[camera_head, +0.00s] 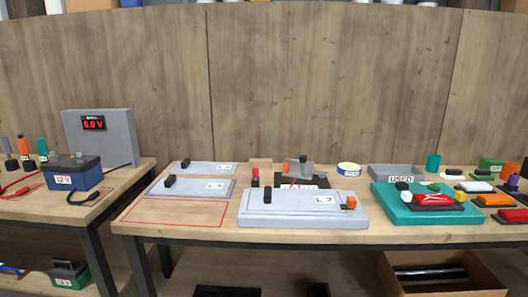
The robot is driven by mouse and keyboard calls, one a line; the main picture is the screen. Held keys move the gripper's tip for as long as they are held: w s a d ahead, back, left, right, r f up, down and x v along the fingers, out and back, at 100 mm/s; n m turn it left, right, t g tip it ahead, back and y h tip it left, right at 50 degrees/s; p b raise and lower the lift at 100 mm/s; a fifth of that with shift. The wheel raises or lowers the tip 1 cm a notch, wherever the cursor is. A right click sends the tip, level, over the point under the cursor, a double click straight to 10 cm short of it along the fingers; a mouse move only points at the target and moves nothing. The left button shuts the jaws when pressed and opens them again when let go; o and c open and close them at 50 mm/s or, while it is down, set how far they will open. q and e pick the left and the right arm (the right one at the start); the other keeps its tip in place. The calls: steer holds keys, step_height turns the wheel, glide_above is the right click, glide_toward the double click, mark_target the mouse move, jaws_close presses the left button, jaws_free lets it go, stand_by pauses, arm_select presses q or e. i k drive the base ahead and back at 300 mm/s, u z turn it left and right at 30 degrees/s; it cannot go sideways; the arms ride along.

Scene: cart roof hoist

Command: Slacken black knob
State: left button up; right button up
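Several black knob-like parts show, and I cannot tell which one the task means. One black knob (267,196) stands at the left of a thick grey plate (290,214) with an "L" label, at the table's front. A third black knob (186,162) is on a similar plate (215,167) farther back. A black part (402,186) also sits on the teal case (390,207). Neither of my grippers is in view.
A grey meter box (118,135) reading 0.0 V and a blue battery (75,174) stand on the left table. A grey "USED" tray (396,171) is behind. The red-outlined area (175,212) is empty.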

mark_target(302, 158)
steer(key=z, duration=0.2)
steer(key=i, duration=0.85)
steer(key=z, duration=0.55)
